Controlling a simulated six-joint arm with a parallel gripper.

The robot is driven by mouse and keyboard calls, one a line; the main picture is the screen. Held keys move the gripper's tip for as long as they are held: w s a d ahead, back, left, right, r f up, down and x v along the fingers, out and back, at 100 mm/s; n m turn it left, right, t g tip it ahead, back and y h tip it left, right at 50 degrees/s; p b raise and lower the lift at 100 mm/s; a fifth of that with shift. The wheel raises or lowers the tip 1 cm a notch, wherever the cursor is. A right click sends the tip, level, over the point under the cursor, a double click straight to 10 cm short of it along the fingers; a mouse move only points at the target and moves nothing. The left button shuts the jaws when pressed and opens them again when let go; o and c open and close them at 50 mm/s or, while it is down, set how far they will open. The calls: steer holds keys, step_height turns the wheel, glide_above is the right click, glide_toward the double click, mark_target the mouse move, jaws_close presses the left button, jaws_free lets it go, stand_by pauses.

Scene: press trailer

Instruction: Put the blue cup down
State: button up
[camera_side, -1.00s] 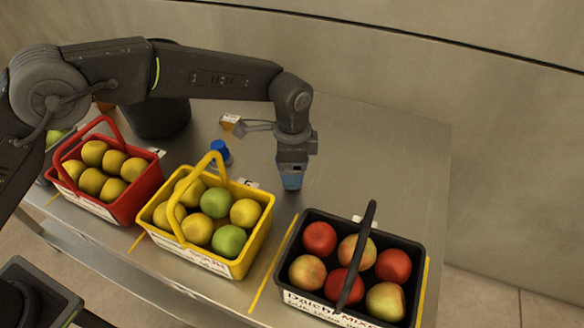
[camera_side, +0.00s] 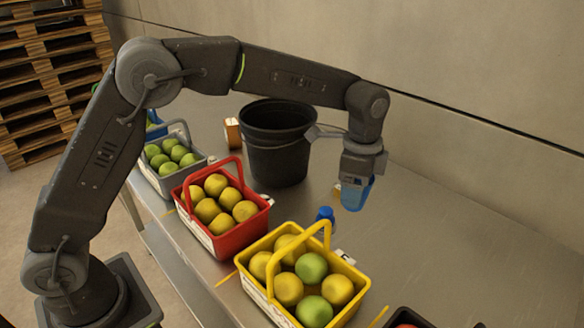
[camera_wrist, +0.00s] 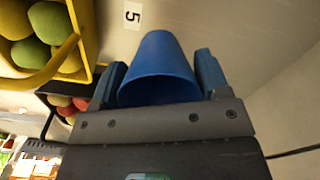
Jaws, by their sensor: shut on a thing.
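The blue cup (camera_side: 350,196) is in my gripper (camera_side: 357,184), at the open stretch of the metal table behind the yellow basket. In the wrist view the cup (camera_wrist: 160,62) sits between the two fingers of my gripper (camera_wrist: 160,78), which are shut on its sides. The cup's side wall and wide end face the wrist camera. I cannot tell from the side view whether the cup's bottom touches the table.
A blue-capped bottle (camera_side: 325,215) stands close by. Yellow (camera_side: 352,284), red (camera_side: 232,238) and grey (camera_side: 167,181) fruit baskets line the front edge. A black bucket (camera_side: 277,160) stands behind. The table (camera_side: 450,235) at right is clear.

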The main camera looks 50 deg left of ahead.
steer(key=w+a+r+n, duration=0.2)
steer(key=a+r+n, duration=0.35)
steer(key=a, duration=0.45)
steer(key=w+a+r+n, duration=0.1)
steer(key=a+r+n, duration=0.4)
steer(key=a, duration=0.5)
steer(key=w+a+f+n, duration=0.15)
steer(key=a+n, duration=0.55)
steer(key=a, duration=1.6)
steer(key=s+a+f, duration=0.4)
steer(key=a+f, duration=0.1)
steer(key=a, duration=0.5)
steer(key=s+a+f, duration=0.3)
steer(key=a+f, duration=0.2)
steer(key=a, duration=0.4)
steer(key=shift+a+f, duration=0.2)
steer(key=shift+f, duration=4.7)
steer(key=shift+f, duration=0.1)
steer(key=o, duration=0.9)
